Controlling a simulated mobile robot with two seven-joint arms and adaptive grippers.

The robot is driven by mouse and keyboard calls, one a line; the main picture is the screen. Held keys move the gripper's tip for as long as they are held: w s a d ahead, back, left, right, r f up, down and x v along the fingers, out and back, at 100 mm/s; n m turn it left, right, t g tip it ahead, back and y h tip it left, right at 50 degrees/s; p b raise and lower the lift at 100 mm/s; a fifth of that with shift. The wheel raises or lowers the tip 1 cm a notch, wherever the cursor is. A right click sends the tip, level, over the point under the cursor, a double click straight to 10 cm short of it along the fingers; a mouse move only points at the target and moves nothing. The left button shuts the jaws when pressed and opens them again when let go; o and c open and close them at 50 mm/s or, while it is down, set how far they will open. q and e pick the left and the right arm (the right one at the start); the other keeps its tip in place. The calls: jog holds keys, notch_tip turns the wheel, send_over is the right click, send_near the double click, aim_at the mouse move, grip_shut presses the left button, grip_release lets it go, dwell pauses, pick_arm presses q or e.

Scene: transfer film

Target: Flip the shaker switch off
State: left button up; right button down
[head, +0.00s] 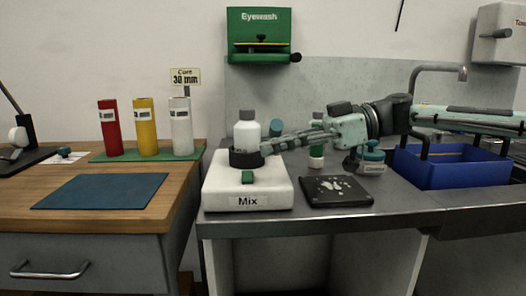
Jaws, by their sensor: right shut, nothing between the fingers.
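The shaker (222,190) is a white box with a "Mix" label, standing on the left end of the grey metal counter. A small green switch (247,177) sits on its top near the front. Behind the switch, a dark round holder (240,160) carries an upright white bottle (247,134) with a grey cap. My right gripper (267,149) reaches in from the right, shut and empty. Its tips are beside the holder's right side, up and right of the switch in the picture; I cannot tell whether they touch the holder. The left gripper is out of view.
A black pad with white spots (337,191) lies right of the shaker. Behind my arm stand a green-and-white bottle (317,160) and a small labelled item (371,167). A blue bin (440,175) is at the right. The wooden desk (100,221) at left holds coloured cylinders.

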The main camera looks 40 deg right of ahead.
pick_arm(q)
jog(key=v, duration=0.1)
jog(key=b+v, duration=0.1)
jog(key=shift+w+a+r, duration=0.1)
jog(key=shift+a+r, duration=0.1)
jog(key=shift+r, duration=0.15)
pick_arm(e)
jog(key=v, duration=0.7)
jog(key=shift+s+d, duration=0.15)
jog(key=shift+s, duration=0.3)
